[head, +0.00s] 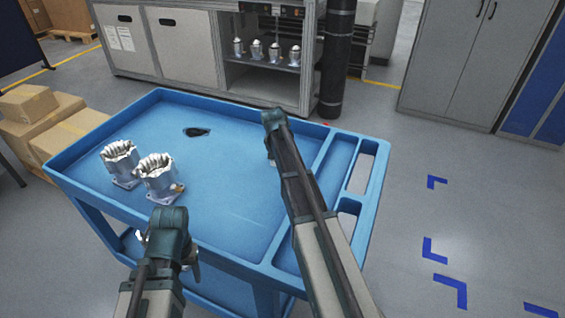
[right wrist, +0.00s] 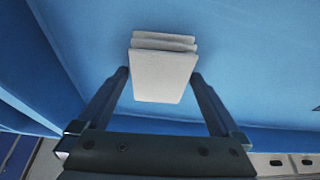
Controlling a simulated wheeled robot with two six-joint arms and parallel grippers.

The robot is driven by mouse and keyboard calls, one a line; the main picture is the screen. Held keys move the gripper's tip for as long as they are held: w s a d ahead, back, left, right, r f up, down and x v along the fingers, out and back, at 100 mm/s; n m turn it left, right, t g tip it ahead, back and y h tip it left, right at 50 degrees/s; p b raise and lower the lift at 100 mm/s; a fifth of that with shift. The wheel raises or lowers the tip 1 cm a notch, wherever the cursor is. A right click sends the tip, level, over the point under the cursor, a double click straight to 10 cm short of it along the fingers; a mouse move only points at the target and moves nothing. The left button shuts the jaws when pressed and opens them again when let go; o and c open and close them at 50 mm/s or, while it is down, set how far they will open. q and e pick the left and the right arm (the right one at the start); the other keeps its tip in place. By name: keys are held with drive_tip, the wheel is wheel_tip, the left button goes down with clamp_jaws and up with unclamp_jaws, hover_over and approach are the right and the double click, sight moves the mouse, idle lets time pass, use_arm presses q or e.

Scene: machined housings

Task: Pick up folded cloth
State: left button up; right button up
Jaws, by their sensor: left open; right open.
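The folded cloth (right wrist: 163,72) is a pale grey stack of folded layers lying on the blue surface in the right wrist view. My right gripper (right wrist: 159,76) is open, with one finger on each side of the cloth; I cannot tell whether they touch it. In the head view my right arm reaches over the far right part of the blue cart (head: 232,190); it hides the cloth and most of the gripper. My left gripper (head: 190,258) is open and empty near the cart's front edge, partly hidden by its own wrist.
Two metal housings (head: 120,163) (head: 160,178) stand on the cart's left side. A small dark object (head: 197,132) lies near the back. Cardboard boxes (head: 45,122) are left of the cart. A cabinet with several metal parts (head: 257,50) stands behind. The tray's middle is clear.

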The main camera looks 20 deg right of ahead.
drive_tip(key=shift+f, duration=0.25)
idle(0.5)
drive_tip(key=c, duration=1.2)
